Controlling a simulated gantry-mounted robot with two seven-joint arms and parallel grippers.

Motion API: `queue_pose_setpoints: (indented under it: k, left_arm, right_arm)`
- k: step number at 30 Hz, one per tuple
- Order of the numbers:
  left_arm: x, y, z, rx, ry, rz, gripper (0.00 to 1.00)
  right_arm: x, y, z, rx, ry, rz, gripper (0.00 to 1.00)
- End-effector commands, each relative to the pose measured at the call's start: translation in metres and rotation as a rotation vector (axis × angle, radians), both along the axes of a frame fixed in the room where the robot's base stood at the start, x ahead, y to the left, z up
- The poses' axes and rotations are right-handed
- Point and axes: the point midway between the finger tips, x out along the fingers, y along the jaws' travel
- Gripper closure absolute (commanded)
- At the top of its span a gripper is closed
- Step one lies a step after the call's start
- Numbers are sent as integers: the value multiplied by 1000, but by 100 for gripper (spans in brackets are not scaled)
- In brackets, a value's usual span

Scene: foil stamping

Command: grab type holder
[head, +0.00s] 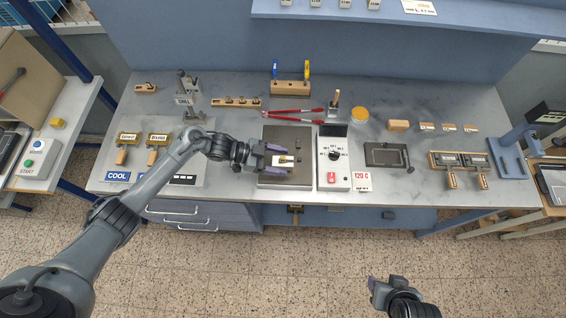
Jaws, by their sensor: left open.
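My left gripper (283,161) is over the hot plate (289,135) at the middle of the bench, its two fingers apart. A small pale and brassy piece with a dark top (284,160) shows between the fingers; it may be a type holder, and I cannot tell if the fingers touch it. Two type holders with wooden handles (128,138) (157,140) lie on the COOL mat (112,163) at left. Two more wooden-handled holders (449,165) (476,165) sit in a rack at right. My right gripper (385,287) is low in front of the bench, over the floor; its fingers are unclear.
A control box (333,170) with a dial and red switch stands right of the plate. Red-handled pliers (292,115) lie behind it. A dark tray (386,156) is further right, and a grey stand (189,100) is back left. Bare bench shows between these.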

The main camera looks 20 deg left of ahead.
Motion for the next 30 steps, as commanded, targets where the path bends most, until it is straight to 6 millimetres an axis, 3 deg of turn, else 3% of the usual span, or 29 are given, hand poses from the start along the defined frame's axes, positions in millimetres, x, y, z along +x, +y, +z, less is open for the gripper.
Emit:
queue_pose_setpoints:
  k: [4,13,27,30]
  left_arm:
    - [5,-12,-5,-1,0,2,30]
    - [6,-14,-8,1,0,2,30]
    - [5,-14,-8,1,0,2,100]
    - [6,-15,-6,-1,-3,1,100]
  right_arm:
    - [0,0,1,0,0,0,49]
    - [0,0,1,0,1,0,49]
    - [0,0,1,0,2,0,49]
    - [0,0,1,0,2,0,49]
